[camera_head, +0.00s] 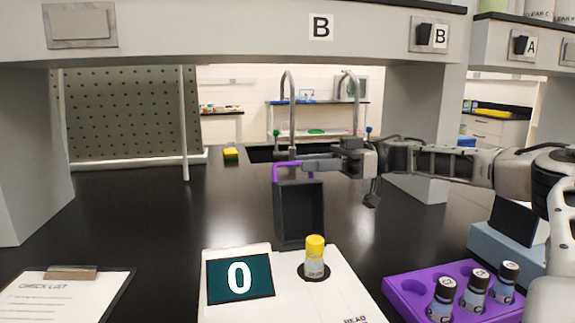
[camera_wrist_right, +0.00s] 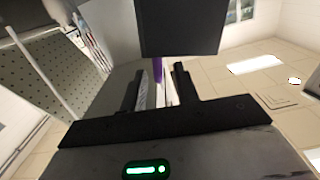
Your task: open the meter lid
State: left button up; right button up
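The meter (camera_head: 300,298) stands at the front centre, with a "0" on its display (camera_head: 240,278). Its dark box-like lid (camera_head: 299,212) stands upright at the back, hollow side facing me. A yellow-capped vial (camera_head: 314,258) stands uncovered in the meter's well. The lid's purple handle (camera_head: 308,175) is at the lid's top edge. My right gripper (camera_head: 297,164) is at the handle. In the right wrist view, its two fingers (camera_wrist_right: 160,85) are apart, with a purple strip (camera_wrist_right: 158,70) between them and visible gaps beside it. My left gripper is not in view.
A clipboard (camera_head: 70,290) lies at the left front. A tap (camera_head: 290,105) rises behind the lid, and a yellow sponge (camera_head: 230,154) lies farther back.

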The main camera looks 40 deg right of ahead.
aim_at(292, 165)
jog(key=x, duration=0.4)
jog(key=shift+w+a, duration=0.3)
jog(key=shift+a, duration=0.05)
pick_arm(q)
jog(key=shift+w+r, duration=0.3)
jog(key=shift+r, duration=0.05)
pick_arm(e)
grip_shut()
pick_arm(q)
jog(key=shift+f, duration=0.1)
pick_arm(e)
jog(key=shift+s+r, duration=0.1)
jog(key=shift+r, duration=0.05)
